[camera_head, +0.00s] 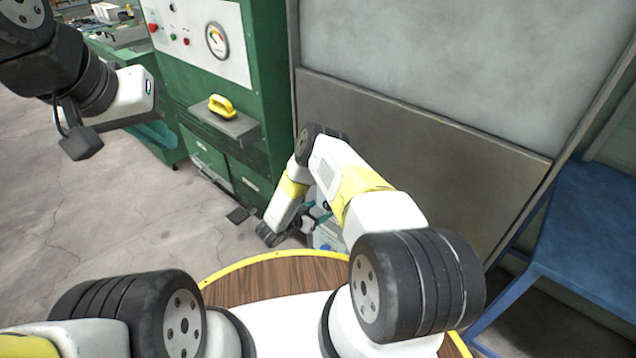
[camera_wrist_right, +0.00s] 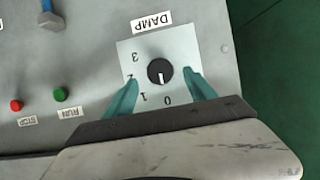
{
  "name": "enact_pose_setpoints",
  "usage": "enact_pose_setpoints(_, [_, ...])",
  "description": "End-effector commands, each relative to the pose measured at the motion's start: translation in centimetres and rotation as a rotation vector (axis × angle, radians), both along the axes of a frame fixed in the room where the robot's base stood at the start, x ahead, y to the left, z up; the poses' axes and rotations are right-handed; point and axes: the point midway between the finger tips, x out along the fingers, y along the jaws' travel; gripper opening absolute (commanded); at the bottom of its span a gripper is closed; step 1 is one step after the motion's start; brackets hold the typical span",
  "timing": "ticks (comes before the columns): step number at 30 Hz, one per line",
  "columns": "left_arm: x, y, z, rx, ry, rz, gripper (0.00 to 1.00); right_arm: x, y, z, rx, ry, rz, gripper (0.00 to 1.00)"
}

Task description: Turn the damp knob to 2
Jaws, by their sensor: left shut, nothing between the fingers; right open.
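The damp knob (camera_wrist_right: 160,71) is a round black knob with a white mark, on a white plate (camera_wrist_right: 182,48) labelled DAMP, seen upside down in the right wrist view. Its mark points down in the picture, between 0 and 1 and nearer the 0. The 3 is readable; the 2 is mostly hidden by a finger. My right gripper (camera_wrist_right: 161,92) is open, its teal fingers to either side of the knob with gaps. It also shows low in the head view (camera_head: 315,214), where the knob is not visible. My left gripper (camera_head: 155,134) is shut and empty at the upper left.
A red STOP button (camera_wrist_right: 16,105) and green RUN button (camera_wrist_right: 60,94) sit beside the plate. In the head view, a green cabinet (camera_head: 268,90) with a gauge and a yellow-handled object (camera_head: 221,106) stands ahead. A blue table (camera_head: 590,235) is at right.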

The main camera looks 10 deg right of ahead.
Motion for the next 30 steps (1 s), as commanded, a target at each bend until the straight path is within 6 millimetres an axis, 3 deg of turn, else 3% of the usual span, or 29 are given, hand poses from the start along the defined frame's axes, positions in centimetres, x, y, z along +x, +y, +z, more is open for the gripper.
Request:
enact_pose_setpoints(9, [0.0,0.0,0.0,0.0,0.0,0.0,0.0,2.3,-2.9,-1.5,0.001,0.0,0.0,0.64])
enact_pose_setpoints(19, [0.0,0.0,0.0,0.0,0.0,0.0,0.0,2.5,-3.2,-1.6,0.0,0.0,0.001,0.62])
enact_pose_setpoints(28, [0.0,0.0,0.0,0.0,0.0,0.0,0.0,2.5,-3.1,-1.6,0.0,0.0,0.001,0.03])
enact_pose_setpoints(30, [0.0,0.0,0.0,0.0,0.0,0.0,0.0,2.5,-3.1,-1.6,0.001,-0.001,0.001,0.03])
